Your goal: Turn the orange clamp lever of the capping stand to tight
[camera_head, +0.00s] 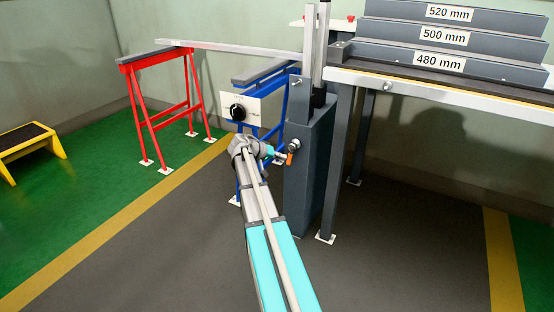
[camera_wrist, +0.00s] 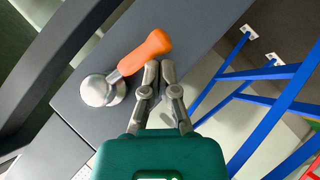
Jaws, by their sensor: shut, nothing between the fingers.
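The capping stand (camera_head: 308,175) is a dark grey upright body with a light metal profile (camera_head: 315,45) standing upright in its top. Its clamp lever has a silver hub (camera_wrist: 103,90) on the stand's side face and an orange handle (camera_wrist: 146,51). In the head view, the orange handle (camera_head: 289,158) is small and hangs down from the hub (camera_head: 293,144). My gripper (camera_wrist: 160,66) is shut and empty, its fingertips right beside the handle's free end. I cannot tell whether they touch it. In the head view, my gripper (camera_head: 276,154) is partly hidden by my wrist.
A blue stand (camera_head: 285,100) with a white dial panel (camera_head: 240,107) is left of the capping stand. A red trestle (camera_head: 147,110) carries one end of a long bar (camera_head: 235,48). A bench with labelled racks (camera_head: 440,65) is at right. Grey floor in front is clear.

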